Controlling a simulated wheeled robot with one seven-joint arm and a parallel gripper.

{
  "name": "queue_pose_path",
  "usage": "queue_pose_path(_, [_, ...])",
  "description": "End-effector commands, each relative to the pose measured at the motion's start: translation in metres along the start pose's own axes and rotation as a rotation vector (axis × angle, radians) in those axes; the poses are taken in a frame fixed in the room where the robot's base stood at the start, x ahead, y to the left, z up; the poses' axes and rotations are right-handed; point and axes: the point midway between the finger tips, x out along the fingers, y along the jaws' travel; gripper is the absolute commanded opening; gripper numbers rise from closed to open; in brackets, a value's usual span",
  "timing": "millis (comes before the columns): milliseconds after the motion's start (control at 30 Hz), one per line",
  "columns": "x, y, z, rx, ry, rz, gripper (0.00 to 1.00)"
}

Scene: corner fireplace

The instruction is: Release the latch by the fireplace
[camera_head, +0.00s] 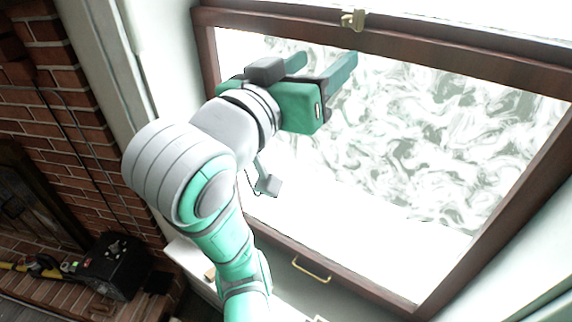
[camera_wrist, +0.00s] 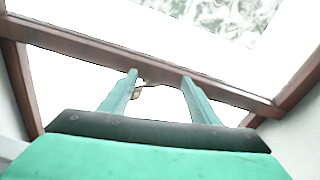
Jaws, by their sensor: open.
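The latch (camera_head: 353,19) is a small brass piece on the dark wooden rail at the top of the lower window sash (camera_head: 470,62), near the fireplace. In the wrist view a small brass piece, which looks like the latch (camera_wrist: 148,84), shows at the rail between my fingers and just beyond them. My gripper (camera_head: 325,65) is green, open and empty, in front of the glass, below and left of the latch in the head view. In the wrist view my gripper (camera_wrist: 160,80) has its two fingers spread. I cannot tell whether either fingertip touches the rail.
A brick fireplace wall (camera_head: 62,60) stands at the left. A black box (camera_head: 112,266) sits on the brick hearth at lower left. A brass pull handle (camera_head: 311,270) is on the bottom rail of the window. White window trim (camera_head: 165,50) runs beside the sash.

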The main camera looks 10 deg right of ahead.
Motion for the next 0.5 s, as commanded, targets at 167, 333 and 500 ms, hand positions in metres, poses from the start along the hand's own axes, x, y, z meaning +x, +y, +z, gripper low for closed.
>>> queue_pose_path(167, [0.009, -0.015, 0.021, -0.046, 0.012, -0.011, 0.56])
queue_pose_path(333, [0.016, -0.028, 0.041, -0.086, 0.026, -0.025, 0.56])
queue_pose_path(500, [0.021, -0.041, 0.061, -0.121, 0.039, -0.043, 0.56])
